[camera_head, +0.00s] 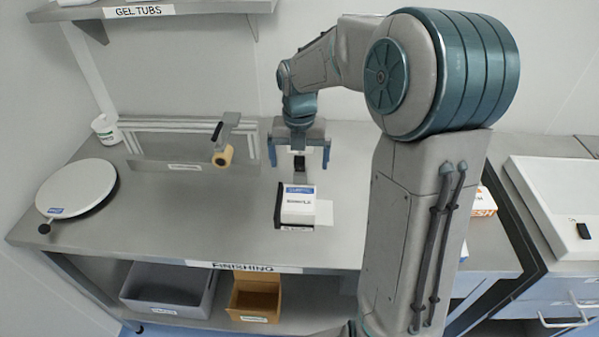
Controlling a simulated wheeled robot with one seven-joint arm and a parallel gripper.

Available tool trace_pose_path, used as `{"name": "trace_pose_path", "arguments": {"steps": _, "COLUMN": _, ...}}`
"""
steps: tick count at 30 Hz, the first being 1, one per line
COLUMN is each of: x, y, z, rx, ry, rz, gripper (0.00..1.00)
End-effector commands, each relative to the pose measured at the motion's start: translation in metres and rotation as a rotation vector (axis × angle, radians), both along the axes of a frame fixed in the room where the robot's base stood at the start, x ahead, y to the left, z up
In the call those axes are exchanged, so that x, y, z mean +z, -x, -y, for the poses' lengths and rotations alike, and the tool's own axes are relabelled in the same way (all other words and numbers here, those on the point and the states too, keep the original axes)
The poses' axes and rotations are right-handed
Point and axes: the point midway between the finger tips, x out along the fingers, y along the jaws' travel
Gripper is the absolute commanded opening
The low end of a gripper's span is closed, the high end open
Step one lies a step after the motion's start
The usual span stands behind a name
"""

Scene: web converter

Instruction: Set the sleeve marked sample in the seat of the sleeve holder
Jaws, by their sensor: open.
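My gripper (300,163) is open, fingers down and wide apart, over the back middle of the steel table. A small dark piece shows between its fingers; I cannot tell whether it is part of my gripper. A tan roll-like sleeve (227,156) sits on the end of a grey bracket (229,127) to the left of my gripper; I can read no mark on it. A white box (298,208) with small dark and blue print stands on the table in front of my gripper. I cannot make out a sleeve marked sample or a sleeve holder for certain.
A round white turntable (78,187) lies at the table's left, a white tub (106,130) behind it. A metal rail (165,160) runs along the back. Grey (165,290) and brown (254,298) bins stand below. The table (170,220) is clear left of the white box.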

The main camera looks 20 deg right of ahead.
Motion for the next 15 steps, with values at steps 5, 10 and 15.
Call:
{"name": "trace_pose_path", "arguments": {"steps": 5, "x": 0.011, "y": 0.008, "z": -0.002, "rx": -0.097, "ry": 0.012, "rz": 0.013, "gripper": 1.0}}
{"name": "trace_pose_path", "arguments": {"steps": 10, "x": 0.027, "y": 0.033, "z": -0.003, "rx": -0.416, "ry": 0.033, "rz": 0.055, "gripper": 1.0}}
{"name": "trace_pose_path", "arguments": {"steps": 15, "x": 0.042, "y": 0.063, "z": -0.004, "rx": -0.811, "ry": 0.027, "rz": 0.114, "gripper": 1.0}}
